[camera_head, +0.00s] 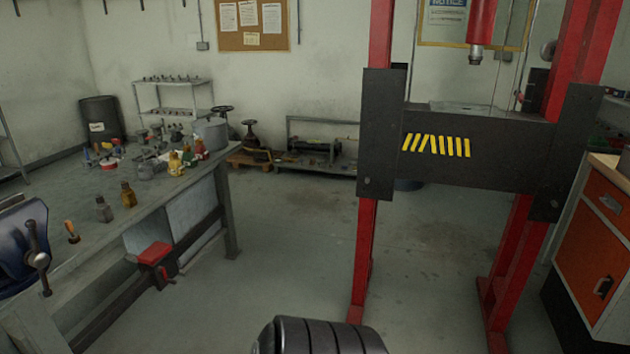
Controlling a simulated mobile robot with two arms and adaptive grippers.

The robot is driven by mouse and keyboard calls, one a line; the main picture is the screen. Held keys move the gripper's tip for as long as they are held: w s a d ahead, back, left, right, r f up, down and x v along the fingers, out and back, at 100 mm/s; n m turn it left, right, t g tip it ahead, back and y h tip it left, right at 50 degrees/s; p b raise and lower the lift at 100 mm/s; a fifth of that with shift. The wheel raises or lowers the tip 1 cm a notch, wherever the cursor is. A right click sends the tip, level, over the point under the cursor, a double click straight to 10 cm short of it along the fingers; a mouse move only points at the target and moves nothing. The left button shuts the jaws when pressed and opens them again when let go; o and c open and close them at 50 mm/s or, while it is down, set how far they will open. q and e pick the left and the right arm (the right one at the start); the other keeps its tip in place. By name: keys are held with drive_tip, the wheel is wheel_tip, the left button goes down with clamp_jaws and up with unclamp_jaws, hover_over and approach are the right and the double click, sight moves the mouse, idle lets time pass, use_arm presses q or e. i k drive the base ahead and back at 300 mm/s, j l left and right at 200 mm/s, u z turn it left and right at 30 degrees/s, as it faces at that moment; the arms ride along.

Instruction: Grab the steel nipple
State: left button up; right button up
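I cannot pick out the steel nipple for certain. Small fittings stand on the grey workbench (95,255) at the left. A small grey metal fitting (104,210) and a brass-brown fitting (128,195) stand upright near its right edge. Farther back is a cluster of small grey, yellow and red parts (150,165), too small to tell apart. Neither of my grippers shows; only a dark ribbed round part is at the bottom edge.
A blue vise (22,245) sits at the bench's left end, near an orange-handled tool (71,232). A red press frame (368,265) with a black crossbeam stands right of centre. An orange cabinet (590,260) is at the right. Floor between bench and press is clear.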

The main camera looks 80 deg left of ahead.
sight(104, 211)
drive_tip(key=u, duration=4.05)
drive_tip(key=i+j, duration=0.15)
drive_tip(key=i, duration=0.3)
